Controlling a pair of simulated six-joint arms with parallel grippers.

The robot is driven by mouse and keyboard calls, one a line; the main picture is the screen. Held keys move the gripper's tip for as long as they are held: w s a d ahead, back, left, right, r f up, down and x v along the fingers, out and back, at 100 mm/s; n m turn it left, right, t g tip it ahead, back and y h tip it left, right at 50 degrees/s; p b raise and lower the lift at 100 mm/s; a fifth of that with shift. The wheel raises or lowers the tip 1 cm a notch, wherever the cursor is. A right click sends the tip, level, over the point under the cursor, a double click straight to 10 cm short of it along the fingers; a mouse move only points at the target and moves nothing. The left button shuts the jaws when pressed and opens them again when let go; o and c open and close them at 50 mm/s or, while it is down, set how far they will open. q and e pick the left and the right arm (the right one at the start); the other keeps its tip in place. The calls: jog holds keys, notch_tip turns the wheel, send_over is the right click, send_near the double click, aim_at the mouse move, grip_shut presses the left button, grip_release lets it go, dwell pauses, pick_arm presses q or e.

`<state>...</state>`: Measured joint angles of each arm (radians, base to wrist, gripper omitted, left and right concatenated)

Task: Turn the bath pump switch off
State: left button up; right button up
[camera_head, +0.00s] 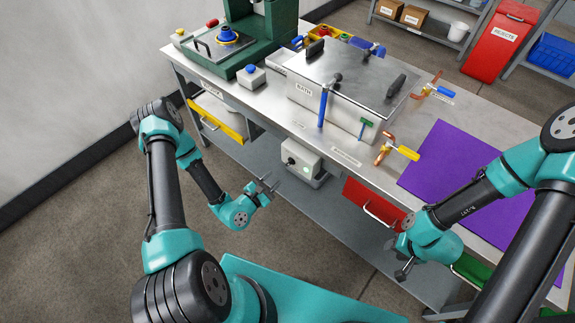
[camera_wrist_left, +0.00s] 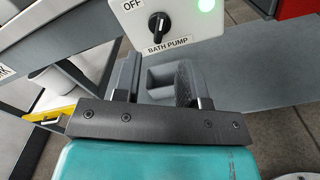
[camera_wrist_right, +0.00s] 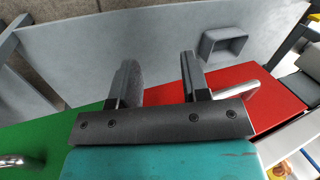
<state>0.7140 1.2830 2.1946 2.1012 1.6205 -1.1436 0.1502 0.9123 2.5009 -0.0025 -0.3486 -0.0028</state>
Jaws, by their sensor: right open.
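The bath pump switch box (camera_head: 305,161) is a pale box on the front of the bench below the bath. In the left wrist view its plate (camera_wrist_left: 190,38) reads OFF and BATH PUMP, with a black rotary knob (camera_wrist_left: 157,26) and a lit green lamp (camera_wrist_left: 206,5). The knob stands roughly upright; its exact setting is hard to tell. My left gripper (camera_head: 270,184) is open and empty, in front of the box, lower left, not touching the knob. My right gripper (camera_head: 402,266) is open and empty, near the red drawer (camera_wrist_right: 250,87).
A purple mat (camera_head: 462,172) covers the right bench top. Red, yellow (camera_head: 216,121) and green drawers line the front; a lower shelf (camera_head: 275,190) runs beneath.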

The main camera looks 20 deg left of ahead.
aim_at(287, 164)
pick_arm(q)
jog(key=x, duration=0.8)
jog(key=shift+w+d, duration=0.15)
jog(key=shift+w, duration=0.15)
jog(key=c, duration=0.5)
jog(key=shift+c, duration=0.2)
jog(key=shift+n, duration=0.4)
jog(key=n, duration=1.1)
jog(key=shift+a, duration=0.2)
